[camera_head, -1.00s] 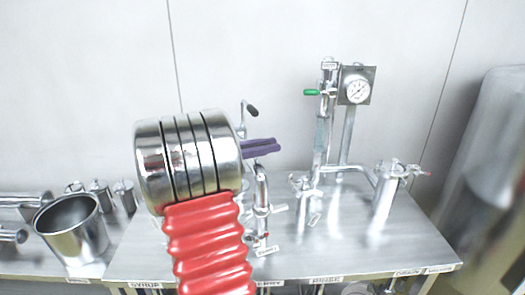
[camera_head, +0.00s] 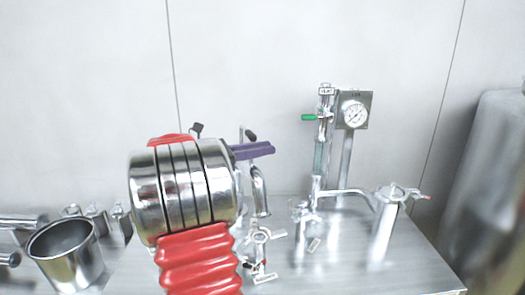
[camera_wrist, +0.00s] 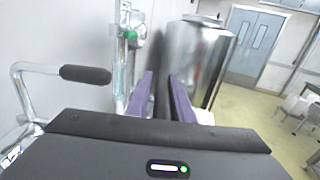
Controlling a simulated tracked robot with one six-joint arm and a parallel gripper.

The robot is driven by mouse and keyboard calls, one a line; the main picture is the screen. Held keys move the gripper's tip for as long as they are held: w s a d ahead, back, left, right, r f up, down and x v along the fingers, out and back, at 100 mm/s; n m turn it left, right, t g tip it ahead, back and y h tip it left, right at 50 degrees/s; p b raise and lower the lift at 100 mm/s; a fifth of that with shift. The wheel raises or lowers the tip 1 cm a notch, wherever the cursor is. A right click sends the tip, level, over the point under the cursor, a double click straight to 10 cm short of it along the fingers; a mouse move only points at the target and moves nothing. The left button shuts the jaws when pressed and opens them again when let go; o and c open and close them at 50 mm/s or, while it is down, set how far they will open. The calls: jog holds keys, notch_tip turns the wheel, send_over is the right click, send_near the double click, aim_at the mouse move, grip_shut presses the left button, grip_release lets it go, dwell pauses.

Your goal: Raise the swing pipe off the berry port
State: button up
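The swing pipe (camera_head: 259,190), a bent shiny tube, stands just right of my gripper in the head view. Its lower end appears to sit above the berry port (camera_head: 259,237), a metal fitting with small levers on the steel table; the join is small and hard to read. A black-gripped handle (camera_head: 249,135) rises behind my gripper (camera_head: 262,149). In the wrist view, a black grip (camera_wrist: 86,74) on a bent metal tube lies left of the purple fingers. My gripper (camera_wrist: 162,90) is open there, with an empty gap between the fingers. My wrist hides part of the pipework.
A gauge panel (camera_head: 354,110) and a green-handled column (camera_head: 321,150) stand to the right. A lidded canister (camera_head: 386,215) with a red-tipped lever is further right. A steel bucket (camera_head: 68,255) stands at left. A large steel tank (camera_wrist: 196,62) and the open floor lie ahead.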

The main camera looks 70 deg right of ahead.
jog(key=o, duration=0.3)
jog(key=shift+o, duration=0.2)
jog(key=shift+a, duration=0.1)
jog(key=v, duration=1.3)
jog(key=shift+w+a, duration=0.2)
jog(key=shift+w, duration=0.15)
